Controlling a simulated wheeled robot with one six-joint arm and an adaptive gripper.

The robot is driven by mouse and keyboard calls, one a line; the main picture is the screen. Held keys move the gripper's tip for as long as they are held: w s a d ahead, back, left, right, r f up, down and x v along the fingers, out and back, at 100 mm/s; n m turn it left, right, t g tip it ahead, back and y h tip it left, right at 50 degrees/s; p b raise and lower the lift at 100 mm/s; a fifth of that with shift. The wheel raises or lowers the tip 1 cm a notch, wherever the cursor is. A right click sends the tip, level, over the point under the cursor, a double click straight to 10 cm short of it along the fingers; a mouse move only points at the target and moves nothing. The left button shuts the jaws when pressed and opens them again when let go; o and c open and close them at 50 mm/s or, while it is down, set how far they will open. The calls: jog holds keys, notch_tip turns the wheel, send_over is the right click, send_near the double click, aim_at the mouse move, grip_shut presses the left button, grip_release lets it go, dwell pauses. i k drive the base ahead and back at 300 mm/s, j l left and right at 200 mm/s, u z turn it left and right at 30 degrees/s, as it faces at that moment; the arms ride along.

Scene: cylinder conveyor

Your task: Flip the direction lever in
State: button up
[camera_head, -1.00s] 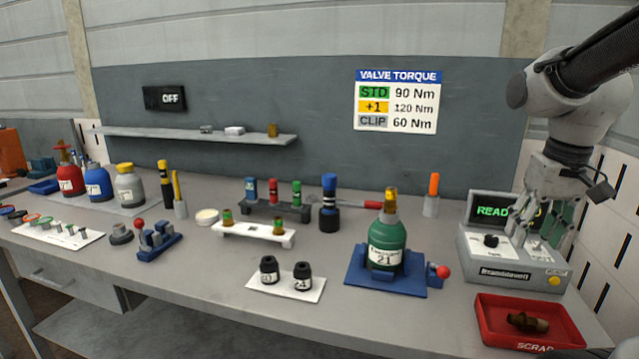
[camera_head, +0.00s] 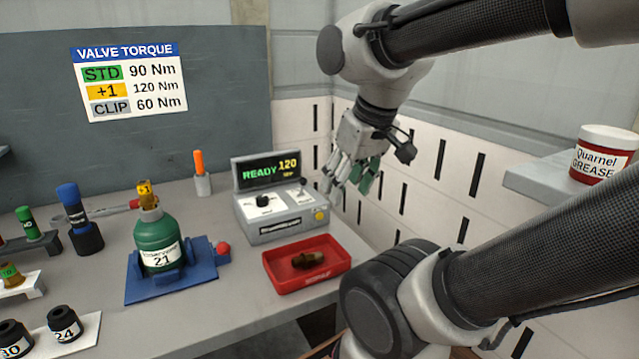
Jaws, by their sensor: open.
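The grey console (camera_head: 282,226) stands at the right end of the bench, with a lit screen (camera_head: 268,172) reading READY 120. Its sloped top has a black knob (camera_head: 263,201) on the left and a small light panel with a lever (camera_head: 299,184) on the right. Which way the lever points is too small to tell. A yellow button (camera_head: 320,214) sits on the front right. My gripper (camera_head: 345,183) hangs just right of the console in the picture, fingers pointing down, open and empty, apart from the lever.
A green cylinder (camera_head: 157,240) marked 21 stands in a blue holder (camera_head: 140,290) to the left. A shelf (camera_head: 540,183) with a grease tub (camera_head: 604,155) is at the right.

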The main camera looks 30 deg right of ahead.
aim_at(302, 182)
jog(key=z, duration=0.5)
jog(key=k+j+z, duration=0.15)
jog(key=j+z, duration=0.2)
jog(key=j, duration=0.15)
